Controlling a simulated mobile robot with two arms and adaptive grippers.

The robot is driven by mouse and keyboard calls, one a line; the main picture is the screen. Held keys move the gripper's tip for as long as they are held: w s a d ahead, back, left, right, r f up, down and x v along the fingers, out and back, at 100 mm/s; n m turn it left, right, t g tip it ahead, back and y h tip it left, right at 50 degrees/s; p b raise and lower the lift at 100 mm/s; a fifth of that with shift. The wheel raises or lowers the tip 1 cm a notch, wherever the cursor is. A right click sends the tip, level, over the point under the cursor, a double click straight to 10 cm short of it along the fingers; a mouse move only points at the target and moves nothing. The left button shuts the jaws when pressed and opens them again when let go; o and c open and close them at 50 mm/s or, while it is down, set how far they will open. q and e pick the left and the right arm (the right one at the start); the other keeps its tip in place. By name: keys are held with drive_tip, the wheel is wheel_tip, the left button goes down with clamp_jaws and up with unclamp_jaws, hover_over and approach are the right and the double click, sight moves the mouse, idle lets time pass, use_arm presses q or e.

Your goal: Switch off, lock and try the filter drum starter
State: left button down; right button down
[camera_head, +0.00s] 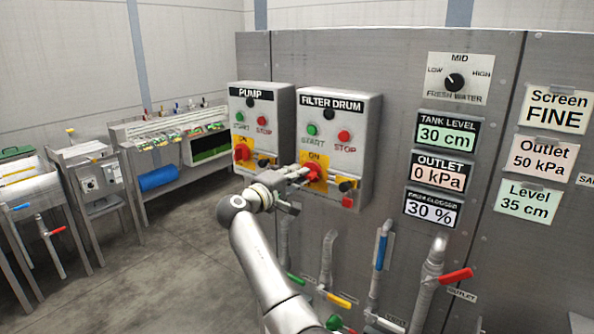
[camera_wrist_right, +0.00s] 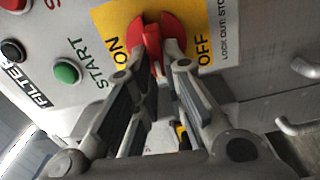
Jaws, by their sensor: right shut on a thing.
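The filter drum starter (camera_head: 336,110) is a grey box on the panel with a green START button (camera_head: 312,129), a red STOP button (camera_head: 343,136) and a red rotary switch on a yellow plate. My right gripper (camera_head: 304,174) is at this switch. In the right wrist view the gripper (camera_wrist_right: 154,48) has its fingers closed on the red switch handle (camera_wrist_right: 152,42). ON is printed left of the handle and OFF right of it. I cannot tell exactly which mark the handle points to. My left gripper is not in view.
The similar pump starter (camera_head: 260,108) stands close on the left. Pipes with coloured valve handles, one red (camera_head: 455,276), run below. A bench (camera_head: 178,128) with small items and a blue roll stands at the back left. The floor (camera_head: 165,250) left of my arm is clear.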

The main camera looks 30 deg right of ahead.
drive_tip(key=shift+n, duration=0.5)
drive_tip(key=c, duration=1.5)
unclamp_jaws()
drive_tip(key=shift+w+f, duration=0.1)
drive_tip(key=v, duration=1.2)
drive_tip(key=shift+f, duration=0.1)
